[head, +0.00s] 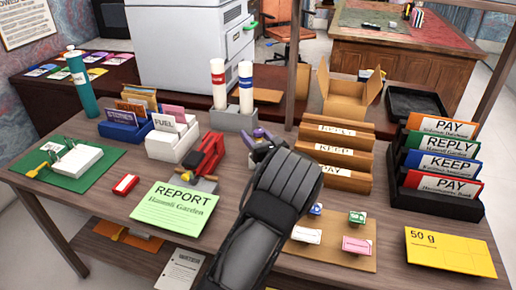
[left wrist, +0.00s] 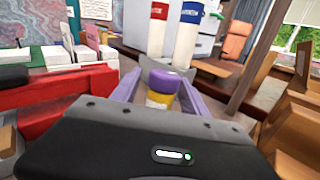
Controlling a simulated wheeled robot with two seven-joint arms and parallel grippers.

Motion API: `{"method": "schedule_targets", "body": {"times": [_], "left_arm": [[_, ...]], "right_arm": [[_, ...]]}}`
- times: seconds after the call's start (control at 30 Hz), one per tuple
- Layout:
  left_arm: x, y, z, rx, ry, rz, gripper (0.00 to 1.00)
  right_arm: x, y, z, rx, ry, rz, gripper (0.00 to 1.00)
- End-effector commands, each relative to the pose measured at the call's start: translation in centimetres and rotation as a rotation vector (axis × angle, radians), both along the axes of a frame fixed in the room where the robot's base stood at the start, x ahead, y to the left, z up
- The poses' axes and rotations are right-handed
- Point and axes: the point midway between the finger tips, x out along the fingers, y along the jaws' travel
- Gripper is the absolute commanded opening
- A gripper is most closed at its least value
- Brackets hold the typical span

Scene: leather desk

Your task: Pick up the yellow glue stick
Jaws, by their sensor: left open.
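The yellow glue stick (left wrist: 161,98) with a purple cap stands upright in the left wrist view, between the lavender fingers of my left gripper (left wrist: 160,88). The fingers are open, one on each side of it. I cannot tell whether either finger touches it. In the head view my left gripper (head: 262,146) is low over the middle of the wooden desk, and it and its arm hide most of the glue stick. My right gripper is not in view.
A red tool (head: 205,157) stands close left of the gripper. The grey holder (head: 233,120) with two white tubes is behind it. Wooden file sorters (head: 335,157) stand to its right. A green report card (head: 174,209) lies in front on the left.

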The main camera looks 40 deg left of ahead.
Motion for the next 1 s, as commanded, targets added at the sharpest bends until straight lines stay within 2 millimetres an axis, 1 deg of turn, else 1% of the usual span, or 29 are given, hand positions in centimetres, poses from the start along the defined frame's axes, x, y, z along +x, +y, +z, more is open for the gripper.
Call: {"method": "schedule_targets", "body": {"times": [0.5,1.0], "left_arm": [[-0.03,-0.05,-0.03,0.0,0.001,0.0,0.52],[-0.03,-0.05,-0.03,0.0,0.001,0.0,0.11]], "right_arm": [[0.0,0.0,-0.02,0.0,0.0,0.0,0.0],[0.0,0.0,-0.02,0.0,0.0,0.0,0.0]]}}
